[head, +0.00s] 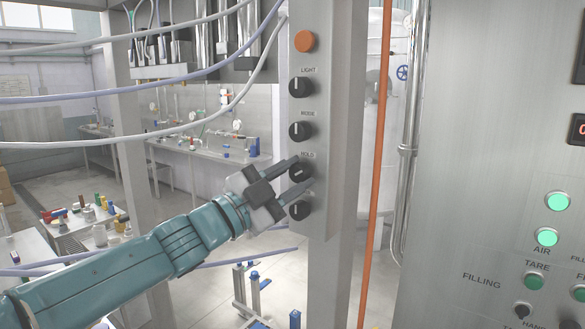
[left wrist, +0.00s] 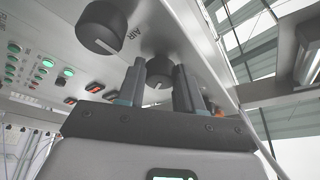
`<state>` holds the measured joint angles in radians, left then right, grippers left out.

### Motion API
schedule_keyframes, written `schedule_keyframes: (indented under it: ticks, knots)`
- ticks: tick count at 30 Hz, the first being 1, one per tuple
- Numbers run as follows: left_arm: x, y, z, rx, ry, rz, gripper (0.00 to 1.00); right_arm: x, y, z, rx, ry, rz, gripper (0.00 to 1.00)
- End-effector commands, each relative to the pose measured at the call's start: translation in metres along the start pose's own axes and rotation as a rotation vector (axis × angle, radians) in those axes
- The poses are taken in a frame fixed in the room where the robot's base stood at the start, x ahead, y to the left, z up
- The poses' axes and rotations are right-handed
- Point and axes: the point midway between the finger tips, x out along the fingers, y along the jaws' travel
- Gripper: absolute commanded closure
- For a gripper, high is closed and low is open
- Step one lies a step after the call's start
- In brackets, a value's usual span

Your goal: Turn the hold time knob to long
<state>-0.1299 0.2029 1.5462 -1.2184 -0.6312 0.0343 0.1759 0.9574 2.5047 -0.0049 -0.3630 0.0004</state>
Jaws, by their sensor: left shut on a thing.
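The hold time knob (head: 298,173) is a round black knob under the label HOLD on a grey upright post. Its pale pointer mark looks tilted from upright. My left gripper (head: 304,173) reaches in from the left with one finger above and one below this knob, shut on it. In the left wrist view, the knob (left wrist: 159,70) shows between the two dark fingers of my left gripper (left wrist: 160,88). The fingers hide part of the knob's surround, and I cannot read any "long" mark. My right gripper is not in view.
Above are the mode knob (head: 300,131), light knob (head: 301,87) and an orange button (head: 305,41). Another black knob (head: 299,210) sits close below; it shows large in the left wrist view (left wrist: 102,27). Hoses (head: 150,143) cross at left. A steel filling panel (head: 490,180) stands right.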

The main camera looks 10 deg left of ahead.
Motion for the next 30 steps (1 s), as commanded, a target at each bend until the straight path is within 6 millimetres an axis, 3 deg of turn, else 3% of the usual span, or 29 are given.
schedule_keyframes:
  ticks: [21,22,24,30]
  knots:
    - [-0.0002,-0.0026,-0.0013,0.074,0.005,0.026,0.95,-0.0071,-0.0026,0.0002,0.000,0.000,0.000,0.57]
    - [-0.0002,-0.0026,-0.0013,0.074,0.005,0.025,0.61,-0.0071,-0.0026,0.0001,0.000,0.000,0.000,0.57]
    - [-0.0002,-0.0024,-0.0012,0.073,0.005,0.026,0.39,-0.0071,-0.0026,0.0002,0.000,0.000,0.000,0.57]
    - [-0.0001,-0.0015,-0.0006,0.072,0.004,0.027,0.39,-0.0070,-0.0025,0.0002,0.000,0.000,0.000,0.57]
